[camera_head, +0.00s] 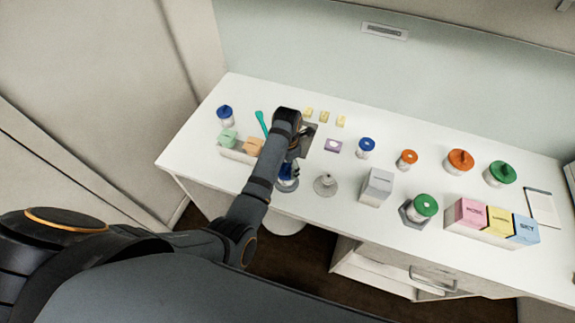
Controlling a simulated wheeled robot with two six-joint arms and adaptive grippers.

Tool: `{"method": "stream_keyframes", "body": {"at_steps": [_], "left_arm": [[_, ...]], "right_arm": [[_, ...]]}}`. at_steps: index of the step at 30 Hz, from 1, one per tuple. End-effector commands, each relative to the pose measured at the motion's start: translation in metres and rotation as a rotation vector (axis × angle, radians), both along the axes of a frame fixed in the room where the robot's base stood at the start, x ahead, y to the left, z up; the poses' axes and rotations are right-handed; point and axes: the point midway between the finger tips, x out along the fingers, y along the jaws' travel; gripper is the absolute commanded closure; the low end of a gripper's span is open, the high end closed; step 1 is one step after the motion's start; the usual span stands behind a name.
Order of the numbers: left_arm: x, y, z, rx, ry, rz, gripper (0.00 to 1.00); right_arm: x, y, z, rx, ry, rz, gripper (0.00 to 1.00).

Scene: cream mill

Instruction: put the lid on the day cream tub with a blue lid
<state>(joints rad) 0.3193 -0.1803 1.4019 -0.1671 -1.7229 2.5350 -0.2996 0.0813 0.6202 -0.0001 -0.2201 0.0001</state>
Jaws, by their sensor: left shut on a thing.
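My left arm reaches in from the lower left over the white table. My left gripper (292,160) points down near the front edge and is shut on a blue lid (289,171). A pale tub (287,186) shows directly under the blue lid; whether the lid is seated on it or just above it I cannot tell. The gripper and wrist hide part of both. Two other blue-lidded jars stand apart, one at the far left (225,116) and one right of the arm (366,147). My right gripper is not in view.
A grey-white round stand (325,186) is just right of the tub. A grey box (376,186), orange-lidded jars (407,159), (460,162) and green-lidded jars (500,174), (425,206) stand further right. A tray of pastel boxes (234,153) lies left of the arm.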

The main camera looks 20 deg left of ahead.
Motion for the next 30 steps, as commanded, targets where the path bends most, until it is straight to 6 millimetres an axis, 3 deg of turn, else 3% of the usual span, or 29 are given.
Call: {"method": "stream_keyframes", "body": {"at_steps": [5,6,11,18,21,30], "left_arm": [[0.0,0.0001,0.0,0.0,0.0,0.0,0.51],[0.0,0.0001,0.0,0.0,0.0,0.0,0.33],[0.0,0.0001,0.0001,0.0,0.0,0.0,0.12],[0.0001,0.0001,0.0001,0.0,0.0,0.0,0.12],[-0.0001,0.0001,0.0001,0.0,0.0,0.0,0.0],[0.0,0.0,0.0001,0.0,0.0,0.0,0.0]], "right_arm": [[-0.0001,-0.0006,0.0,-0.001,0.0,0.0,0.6],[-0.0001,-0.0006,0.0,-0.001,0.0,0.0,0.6],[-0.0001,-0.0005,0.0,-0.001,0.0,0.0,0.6],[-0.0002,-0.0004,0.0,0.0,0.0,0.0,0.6],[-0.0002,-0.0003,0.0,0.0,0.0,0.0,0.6],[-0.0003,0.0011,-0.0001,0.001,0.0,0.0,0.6]]}}
